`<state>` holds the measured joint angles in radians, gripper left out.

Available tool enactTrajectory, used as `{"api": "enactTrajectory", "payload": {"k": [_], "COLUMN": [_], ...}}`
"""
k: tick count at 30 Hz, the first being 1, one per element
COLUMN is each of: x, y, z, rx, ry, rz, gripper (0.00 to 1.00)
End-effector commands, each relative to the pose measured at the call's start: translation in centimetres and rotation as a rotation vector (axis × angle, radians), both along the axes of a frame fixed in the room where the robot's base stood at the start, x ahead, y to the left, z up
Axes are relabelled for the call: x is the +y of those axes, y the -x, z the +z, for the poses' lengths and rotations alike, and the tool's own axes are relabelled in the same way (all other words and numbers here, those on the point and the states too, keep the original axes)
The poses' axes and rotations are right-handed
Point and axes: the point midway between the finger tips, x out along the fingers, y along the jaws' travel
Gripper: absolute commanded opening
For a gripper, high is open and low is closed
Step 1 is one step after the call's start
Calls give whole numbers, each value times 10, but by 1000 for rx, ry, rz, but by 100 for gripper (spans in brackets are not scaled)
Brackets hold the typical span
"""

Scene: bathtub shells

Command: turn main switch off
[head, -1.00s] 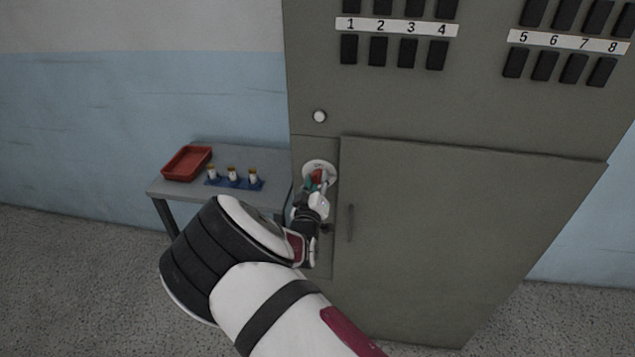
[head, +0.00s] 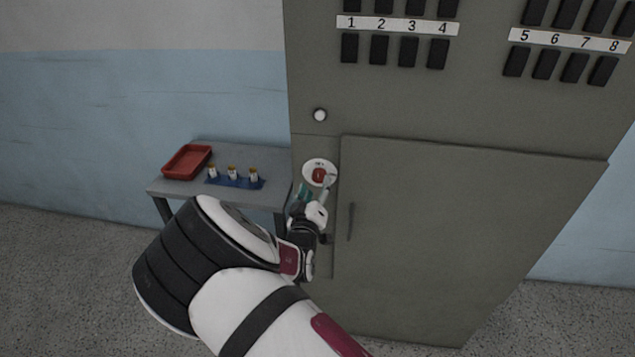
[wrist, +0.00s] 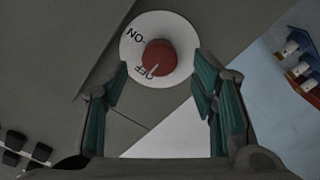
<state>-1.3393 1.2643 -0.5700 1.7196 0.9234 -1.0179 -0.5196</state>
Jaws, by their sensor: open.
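The main switch is a red round knob (head: 318,175) on a white disc (head: 309,166) on the grey cabinet's front. In the wrist view the knob (wrist: 159,58) sits on the disc (wrist: 133,54) with the words ON and OFF, seen upside down. A light mark on the knob appears to point at OFF. My gripper (head: 317,187) is open just in front of the switch, also seen in the wrist view (wrist: 160,75). Its teal-padded fingers stand apart on either side, and the knob appears clear of them.
The grey cabinet (head: 460,240) has a white button (head: 320,115) above the switch, black breakers above, and a door handle (head: 350,222) to the right. A grey side table (head: 235,192) at left holds a red tray (head: 187,162) and small bottles (head: 232,172) in a blue rack.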

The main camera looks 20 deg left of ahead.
Motion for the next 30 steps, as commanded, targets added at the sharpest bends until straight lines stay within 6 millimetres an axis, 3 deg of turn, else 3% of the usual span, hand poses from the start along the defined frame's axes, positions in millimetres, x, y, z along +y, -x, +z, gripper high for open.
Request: {"api": "enactTrajectory", "payload": {"k": [6, 12, 30], "x": [-10, -17, -19], "y": [46, 72, 81], "z": [0, 0, 0], "rx": [2, 1, -1], "ry": [1, 1, 1], "rz": [2, 2, 1], "gripper": [52, 52, 52]}}
